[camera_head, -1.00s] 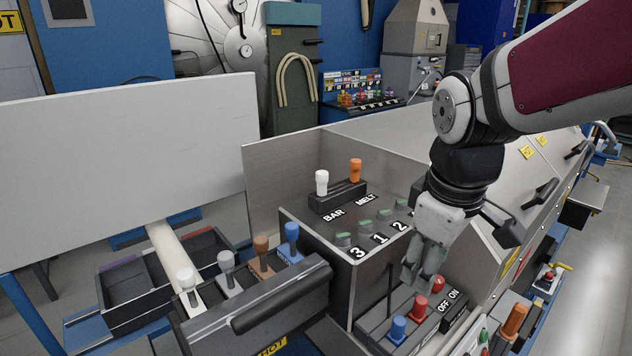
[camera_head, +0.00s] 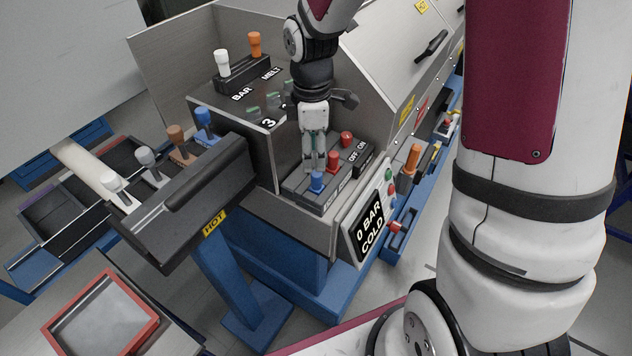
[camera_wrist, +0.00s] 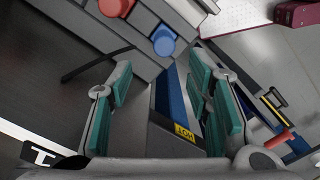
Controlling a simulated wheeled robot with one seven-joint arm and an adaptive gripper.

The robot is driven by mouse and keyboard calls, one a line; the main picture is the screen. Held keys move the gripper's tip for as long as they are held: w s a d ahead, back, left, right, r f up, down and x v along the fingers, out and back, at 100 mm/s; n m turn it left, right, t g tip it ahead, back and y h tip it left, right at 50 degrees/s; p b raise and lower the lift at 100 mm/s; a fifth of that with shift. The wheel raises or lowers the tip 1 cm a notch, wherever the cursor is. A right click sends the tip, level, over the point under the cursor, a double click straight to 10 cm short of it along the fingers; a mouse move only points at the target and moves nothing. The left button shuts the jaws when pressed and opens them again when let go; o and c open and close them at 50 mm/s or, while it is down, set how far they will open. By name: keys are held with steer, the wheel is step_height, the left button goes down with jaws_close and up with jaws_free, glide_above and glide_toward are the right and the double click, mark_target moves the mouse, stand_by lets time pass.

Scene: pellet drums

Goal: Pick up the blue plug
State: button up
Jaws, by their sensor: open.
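A blue plug (camera_head: 317,181) stands in the front row of a low grey block, with red plugs (camera_head: 334,160) behind it. It shows as a round blue knob at the top of the wrist view (camera_wrist: 163,40). My gripper (camera_head: 314,163) points down just behind and above the front blue plug in the head view. Its green-padded fingers are open and empty in the wrist view (camera_wrist: 165,95). The plug lies beyond the fingertips, not between them.
A steel cabinet with slots marked 3, 1, 2 (camera_head: 268,122) rises close to the left of my gripper. A panel reading 0 BAR COLD (camera_head: 370,230) stands at the front right. The HOT box (camera_head: 190,200) juts out at left. A red-rimmed tray (camera_head: 100,315) is at lower left.

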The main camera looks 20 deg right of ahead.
mark_target(316, 173)
steer(key=shift+f, duration=0.85)
steer(key=f, duration=0.3)
steer(key=f+p, duration=0.1)
steer(key=shift+s+d+f, duration=0.2)
steer(key=shift+s+d, duration=0.05)
steer(key=shift+s, duration=0.15)
steer(key=shift+w+f, duration=0.1)
steer(key=shift+f, duration=0.4)
jaws_close()
